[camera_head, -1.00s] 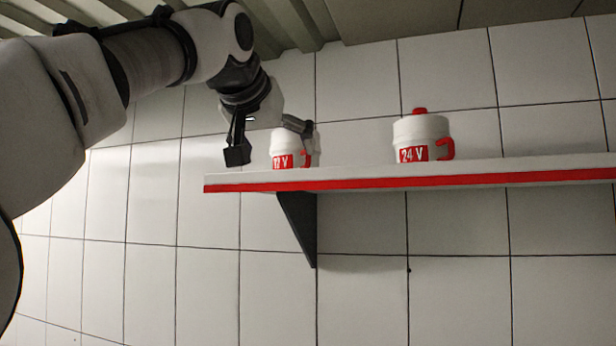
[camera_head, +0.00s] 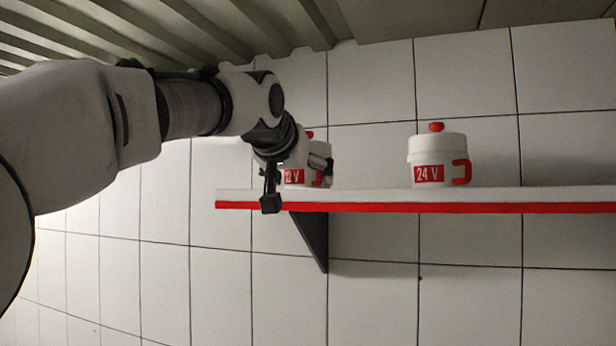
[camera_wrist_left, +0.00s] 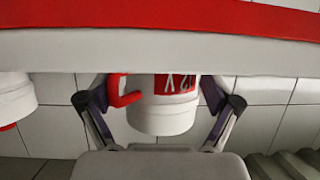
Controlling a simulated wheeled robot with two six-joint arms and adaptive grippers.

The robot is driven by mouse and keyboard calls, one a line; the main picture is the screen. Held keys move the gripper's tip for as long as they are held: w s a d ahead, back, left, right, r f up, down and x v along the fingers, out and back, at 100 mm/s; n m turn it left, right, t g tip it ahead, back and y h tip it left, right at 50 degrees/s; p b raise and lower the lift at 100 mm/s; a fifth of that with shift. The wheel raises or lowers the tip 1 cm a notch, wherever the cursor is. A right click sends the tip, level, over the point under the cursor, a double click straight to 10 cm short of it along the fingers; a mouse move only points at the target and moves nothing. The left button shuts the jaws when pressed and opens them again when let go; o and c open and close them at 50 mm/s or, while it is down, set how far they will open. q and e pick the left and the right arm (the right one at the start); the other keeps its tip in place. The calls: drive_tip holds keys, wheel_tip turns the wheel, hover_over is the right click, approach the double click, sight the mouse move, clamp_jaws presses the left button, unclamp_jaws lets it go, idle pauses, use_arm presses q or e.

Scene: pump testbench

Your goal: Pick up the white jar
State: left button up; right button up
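A white jar (camera_head: 293,177) with a red label, red knob and red handle stands at the left of the shelf, partly hidden by my left gripper (camera_head: 296,184). The label ends in "V". In the left wrist view this jar (camera_wrist_left: 162,115) appears upside down between the two fingers of the open left gripper (camera_wrist_left: 158,95). The handle side is close to one finger; a gap shows on the other side. A second white jar (camera_head: 437,160), labelled "24 V", stands farther right on the shelf, clear of the gripper. My right gripper is out of view.
The white shelf with a red front edge (camera_head: 420,207) runs to the right, with a dark bracket (camera_head: 312,240) below. A tiled wall (camera_head: 375,90) stands behind, and a ribbed surface (camera_head: 150,35) lies overhead. The shelf between the jars is free.

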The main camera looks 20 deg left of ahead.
use_arm(q)
drive_tip(key=shift+w+f, duration=0.15)
drive_tip(key=shift+w, duration=0.05)
clamp_jaws()
